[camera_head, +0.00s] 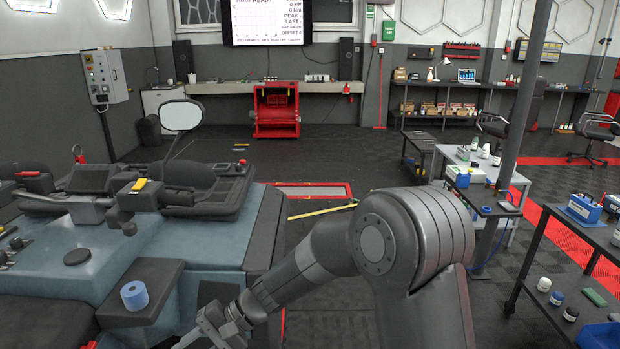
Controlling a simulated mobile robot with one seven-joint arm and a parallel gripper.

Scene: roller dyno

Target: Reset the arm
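My arm reaches from the bottom centre of the head view toward the lower left, bent at a large grey joint. My gripper (212,328) is at the bottom edge of the picture, low beside the blue-grey vehicle. It is partly cut off by the edge, and I cannot tell whether it is open or shut. A blue roll (134,295) stands on a dark flat ledge (165,275) of the vehicle, to the left of my gripper and apart from it.
The blue-grey vehicle (225,228) with a mirror (182,115) fills the left. A dark post (520,110) and tables with bottles (540,283) stand at the right. A red cabinet (277,110) is at the back. The dark floor (345,150) beyond my arm is mostly clear.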

